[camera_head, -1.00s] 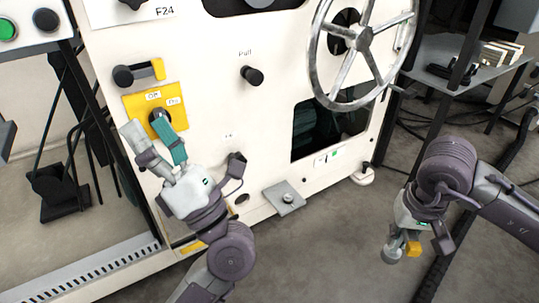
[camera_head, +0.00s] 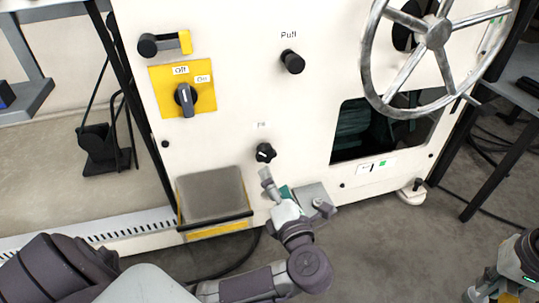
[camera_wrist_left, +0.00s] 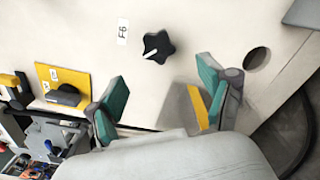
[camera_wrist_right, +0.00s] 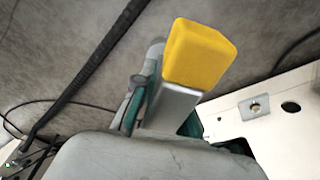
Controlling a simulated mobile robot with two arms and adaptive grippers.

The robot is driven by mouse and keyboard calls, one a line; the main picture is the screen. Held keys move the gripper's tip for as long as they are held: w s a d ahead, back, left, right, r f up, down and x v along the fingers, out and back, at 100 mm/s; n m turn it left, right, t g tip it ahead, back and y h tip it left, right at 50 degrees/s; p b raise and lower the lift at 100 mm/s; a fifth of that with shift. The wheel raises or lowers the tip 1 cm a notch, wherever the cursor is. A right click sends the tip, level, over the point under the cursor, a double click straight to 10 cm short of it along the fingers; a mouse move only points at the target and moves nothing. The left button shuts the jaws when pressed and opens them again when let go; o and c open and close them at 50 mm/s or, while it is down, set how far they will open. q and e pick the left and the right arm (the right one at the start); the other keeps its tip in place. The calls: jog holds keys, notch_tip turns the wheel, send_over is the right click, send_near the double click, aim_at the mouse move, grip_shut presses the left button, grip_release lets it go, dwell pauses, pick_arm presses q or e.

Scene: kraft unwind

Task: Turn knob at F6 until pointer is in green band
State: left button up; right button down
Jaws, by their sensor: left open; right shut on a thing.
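The F6 knob (camera_head: 265,153) is a small black star-shaped knob low on the cream machine panel. In the left wrist view the knob (camera_wrist_left: 158,46) has a white line mark, beside the F6 label (camera_wrist_left: 123,31). My left gripper (camera_head: 277,183) is open and empty just below the knob, apart from it; its two teal-padded fingers (camera_wrist_left: 165,100) are spread. My right gripper (camera_head: 500,285), low at the right edge, is shut on a grey metal piece with a yellow end block (camera_wrist_right: 200,55).
A yellow Off/On switch plate (camera_head: 170,105) is up-left of the knob, a black Pull knob (camera_head: 292,62) above, and a large handwheel (camera_head: 437,35) up-right. A grey box (camera_head: 212,193) with a yellow edge juts out at lower left. A metal bracket (camera_head: 320,197) lies close right of my left gripper.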

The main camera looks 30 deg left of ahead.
aim_at(265, 159)
pick_arm(q)
jog(key=b+x, duration=0.4)
jog(key=x, duration=0.5)
jog(key=shift+a+f, duration=0.1)
jog(key=shift+a, duration=0.05)
pick_arm(e)
notch_tip(265, 159, down, 5)
jog(key=shift+r, duration=0.1)
pick_arm(q)
jog(key=shift+w+a+b, duration=0.3)
jog(key=shift+w+a, duration=0.1)
pick_arm(e)
jog(key=shift+f, duration=0.2)
